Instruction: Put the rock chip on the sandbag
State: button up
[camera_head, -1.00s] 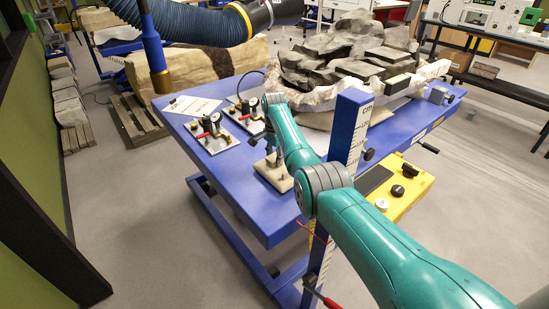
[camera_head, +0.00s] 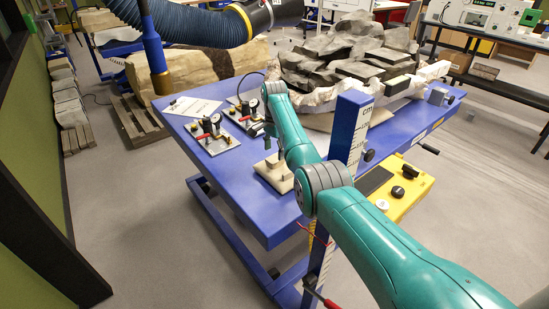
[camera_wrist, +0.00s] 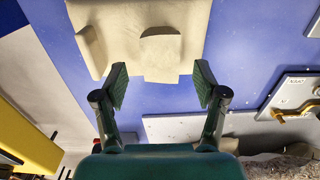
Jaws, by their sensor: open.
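The tan sandbag (camera_head: 268,177) lies on the blue table near its front edge, partly hidden by my arm. In the wrist view the sandbag (camera_wrist: 130,18) fills the top middle. A tan block that looks like the rock chip (camera_wrist: 162,58) appears to rest on it at its near edge, ahead of the gap between my fingers. Its colour nearly matches the bag, so its outline is hard to tell. My gripper (camera_wrist: 162,87) is open and empty, its two dark green fingers apart and clear of the block. In the head view my gripper (camera_head: 267,138) is above the bag, partly hidden.
Gauge plates with red-handled valves (camera_head: 210,135) stand left of the bag. A large jacketed fossil block (camera_head: 345,60) sits behind. A ruled blue post (camera_head: 350,130) and a yellow box (camera_head: 408,188) are at the right. A blue hose (camera_head: 190,22) hangs overhead.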

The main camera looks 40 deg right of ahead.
aim_at(274, 158)
notch_tip(274, 158, up, 8)
dwell(0.8)
